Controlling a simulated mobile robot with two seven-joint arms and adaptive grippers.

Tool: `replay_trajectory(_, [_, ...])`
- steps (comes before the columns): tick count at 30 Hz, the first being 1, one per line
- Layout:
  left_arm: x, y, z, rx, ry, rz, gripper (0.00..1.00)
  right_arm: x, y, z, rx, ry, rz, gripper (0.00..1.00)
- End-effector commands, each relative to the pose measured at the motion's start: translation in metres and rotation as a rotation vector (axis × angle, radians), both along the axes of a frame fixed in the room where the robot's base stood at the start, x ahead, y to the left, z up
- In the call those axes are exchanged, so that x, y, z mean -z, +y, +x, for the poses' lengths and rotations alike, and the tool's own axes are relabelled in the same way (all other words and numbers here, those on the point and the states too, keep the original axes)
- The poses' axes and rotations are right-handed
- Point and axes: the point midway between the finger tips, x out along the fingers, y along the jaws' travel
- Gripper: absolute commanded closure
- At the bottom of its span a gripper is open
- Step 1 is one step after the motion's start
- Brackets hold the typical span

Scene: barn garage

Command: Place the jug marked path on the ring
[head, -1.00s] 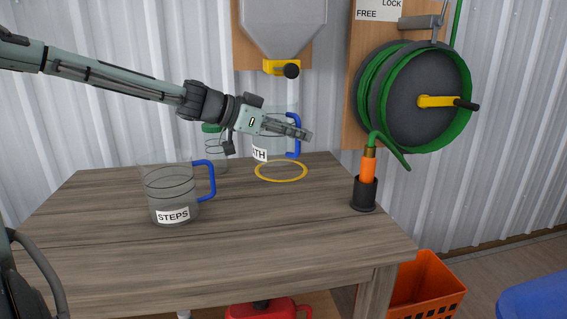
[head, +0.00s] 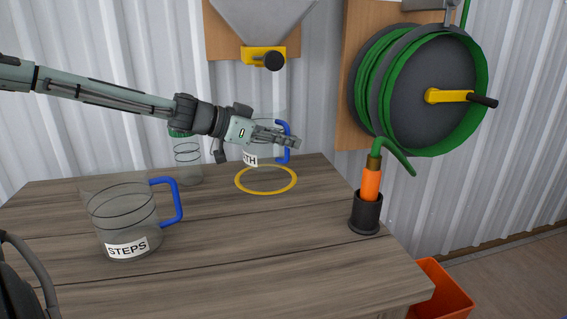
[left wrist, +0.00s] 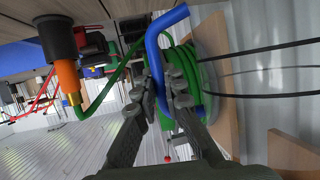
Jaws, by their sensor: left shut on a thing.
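The clear jug whose label ends in "TH" (head: 267,155) is at the back of the table, partly hidden by my left gripper (head: 294,142). Its blue handle (head: 286,158) shows on its right side. The left gripper is shut on that handle; in the left wrist view the handle (left wrist: 155,60) passes between the fingers (left wrist: 165,95). The yellow ring (head: 266,193) lies flat on the table just in front of and below the jug. Whether the jug's base touches the table I cannot tell. My right gripper is not in view.
A clear jug marked STEPS (head: 125,215) stands at the front left of the wooden table (head: 240,255). A clear container with a green top (head: 187,165) stands behind the arm. An orange nozzle in a black holder (head: 366,212) stands right. A hopper's yellow outlet (head: 250,56) hangs above.

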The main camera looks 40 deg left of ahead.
Motion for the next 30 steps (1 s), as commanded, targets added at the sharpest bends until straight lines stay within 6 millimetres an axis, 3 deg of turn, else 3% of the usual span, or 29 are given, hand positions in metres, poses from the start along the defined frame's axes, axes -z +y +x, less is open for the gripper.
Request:
replay_trajectory(8, [0.028, 0.000, 0.000, 0.000, 0.000, -0.002, 1.00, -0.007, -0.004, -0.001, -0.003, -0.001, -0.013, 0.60])
replay_trajectory(12, [0.045, 0.000, 0.000, 0.000, 0.000, -0.001, 1.00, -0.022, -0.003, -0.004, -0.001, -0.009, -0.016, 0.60])
replay_trajectory(24, [0.048, 0.000, 0.000, 0.001, -0.002, 0.001, 1.00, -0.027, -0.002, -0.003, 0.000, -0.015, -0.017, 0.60])
replay_trajectory(25, [0.048, 0.000, 0.000, 0.000, -0.001, 0.000, 0.87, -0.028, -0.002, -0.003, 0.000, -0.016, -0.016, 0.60])
replay_trajectory(30, [0.047, 0.000, 0.000, 0.000, -0.001, 0.000, 0.70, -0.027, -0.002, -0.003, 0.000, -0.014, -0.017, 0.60])
